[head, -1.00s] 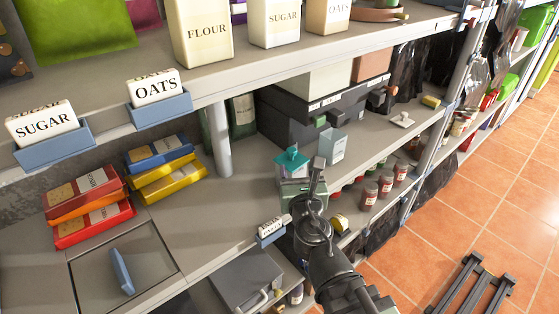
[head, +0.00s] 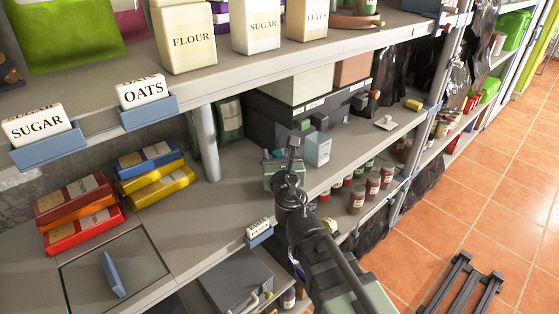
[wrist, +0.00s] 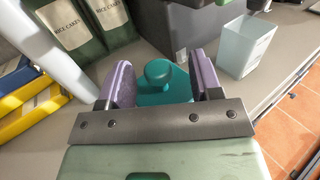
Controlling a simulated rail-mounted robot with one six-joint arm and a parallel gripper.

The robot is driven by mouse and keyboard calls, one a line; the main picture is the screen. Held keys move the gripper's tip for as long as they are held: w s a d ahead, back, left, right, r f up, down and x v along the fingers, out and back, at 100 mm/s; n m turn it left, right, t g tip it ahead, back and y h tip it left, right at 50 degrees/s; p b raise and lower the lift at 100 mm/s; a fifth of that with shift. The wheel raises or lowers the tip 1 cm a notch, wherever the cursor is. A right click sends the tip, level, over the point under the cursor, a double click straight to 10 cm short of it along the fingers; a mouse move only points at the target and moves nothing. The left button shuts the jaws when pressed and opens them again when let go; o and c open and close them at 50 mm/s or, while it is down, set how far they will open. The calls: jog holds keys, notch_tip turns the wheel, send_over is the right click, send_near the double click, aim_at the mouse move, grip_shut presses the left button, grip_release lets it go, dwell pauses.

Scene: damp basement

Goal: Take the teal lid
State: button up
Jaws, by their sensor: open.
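The teal lid (wrist: 160,88) has a round knob on top. In the wrist view it lies between my gripper's (wrist: 163,83) two purple-grey finger pads. The pads are wide apart, with a gap showing on both sides of the knob. I cannot tell whether the fingertips touch the lid's rim. Its near edge is hidden behind the grey bar of my gripper. In the head view only a little teal of the lid (head: 278,154) shows at my gripper (head: 279,156), on the middle shelf.
A pale open cup (wrist: 247,47) stands to the right of the lid, close to a dark box (wrist: 195,22). Rice cakes packs (wrist: 70,25) and a grey post (wrist: 45,45) are at left. The upper shelf (head: 225,75) overhangs at left.

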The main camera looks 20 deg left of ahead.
jog(key=shift+s, duration=0.15)
jog(key=c, duration=1)
jog(key=shift+r, duration=0.1)
